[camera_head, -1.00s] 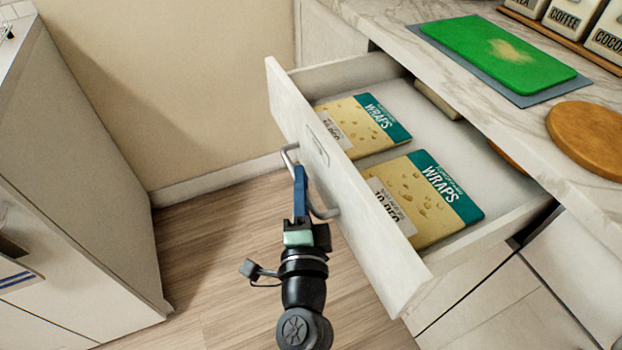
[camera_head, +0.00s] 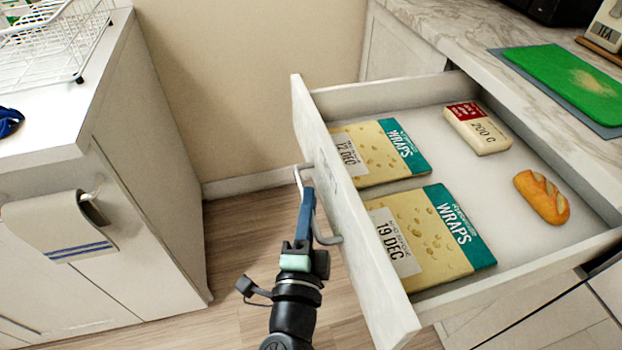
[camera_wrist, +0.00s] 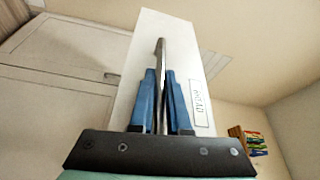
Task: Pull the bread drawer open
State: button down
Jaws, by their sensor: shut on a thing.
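The bread drawer (camera_head: 352,210) is pulled well out from under the counter. Its white front carries a grey bar handle (camera_head: 328,238); in the wrist view the handle (camera_wrist: 161,62) runs between my blue fingers, and a label reading "BREAD" shows on the drawer front (camera_wrist: 200,100). My gripper (camera_head: 306,205) is shut on the handle; it also shows in the wrist view (camera_wrist: 162,100). Inside the drawer lie two wraps packs, one farther back (camera_head: 385,150) and one nearer (camera_head: 425,240), a small "200 G" pack (camera_head: 478,128) and a bread roll (camera_head: 542,196).
The marble counter (camera_head: 440,30) on the right holds a green board (camera_head: 570,80). On the left stands a cabinet (camera_head: 150,180) with a hanging striped towel (camera_head: 60,225) and a white wire rack (camera_head: 50,40) on top. Wooden floor (camera_head: 235,240) is clear between cabinet and drawer.

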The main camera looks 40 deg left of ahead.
jog(key=shift+f, duration=0.1)
jog(key=c, duration=0.9)
grip_release()
jog(key=shift+s, duration=0.1)
jog(key=shift+b+v, duration=3)
jog(key=shift+v, duration=3.4)
